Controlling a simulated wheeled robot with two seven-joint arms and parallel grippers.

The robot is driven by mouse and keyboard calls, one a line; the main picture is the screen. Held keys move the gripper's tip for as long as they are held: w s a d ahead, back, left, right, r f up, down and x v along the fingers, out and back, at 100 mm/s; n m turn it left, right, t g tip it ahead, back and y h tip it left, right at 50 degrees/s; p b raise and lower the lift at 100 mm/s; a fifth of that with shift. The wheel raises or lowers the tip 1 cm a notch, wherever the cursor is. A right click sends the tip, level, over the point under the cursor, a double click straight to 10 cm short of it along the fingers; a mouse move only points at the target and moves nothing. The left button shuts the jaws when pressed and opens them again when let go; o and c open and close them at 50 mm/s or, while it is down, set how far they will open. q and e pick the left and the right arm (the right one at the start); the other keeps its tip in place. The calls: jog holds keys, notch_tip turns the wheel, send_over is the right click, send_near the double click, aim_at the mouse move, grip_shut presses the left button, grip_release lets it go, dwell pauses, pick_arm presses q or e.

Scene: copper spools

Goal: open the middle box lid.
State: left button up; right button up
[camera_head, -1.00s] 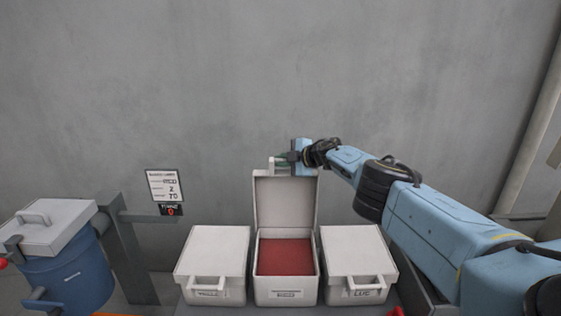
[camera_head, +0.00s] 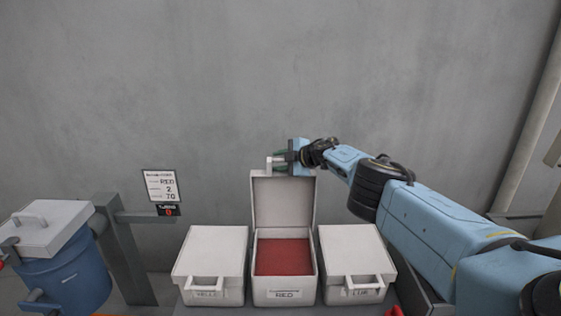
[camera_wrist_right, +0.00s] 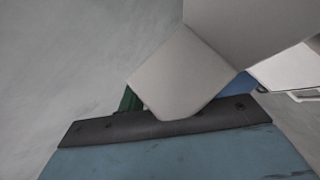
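The middle box (camera_head: 285,294), labelled RED, stands between two similar boxes. Its lid (camera_head: 283,203) stands upright at the back, showing the red inside (camera_head: 284,257). The lid's handle (camera_head: 271,163) is at its top edge. My right gripper (camera_head: 284,159) is at that handle, its fingers overlapping it in the head view. In the right wrist view, a pale grey surface of the lid (camera_wrist_right: 185,72) covers most of the fingers, so I cannot tell whether they are shut on the handle. My left gripper is not in view.
The left box (camera_head: 213,252) and right box (camera_head: 352,249) have their lids down. A blue bin (camera_head: 70,272) with a grey lid stands at the far left, beside a post with a sign (camera_head: 160,186). The grey wall is close behind the boxes.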

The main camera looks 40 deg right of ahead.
jog(key=shift+a, duration=0.1)
jog(key=shift+s+r+p, duration=0.15)
jog(key=shift+p, duration=0.4)
jog(key=p+v, duration=0.2)
jog(key=p, duration=0.1)
jog(key=shift+s+d+r+p, duration=0.2)
jog(key=shift+d+r+p, duration=0.05)
jog(key=shift+p, duration=0.15)
jog(key=v, duration=1)
jog(key=shift+s, duration=0.3)
jog(key=shift+f, duration=0.15)
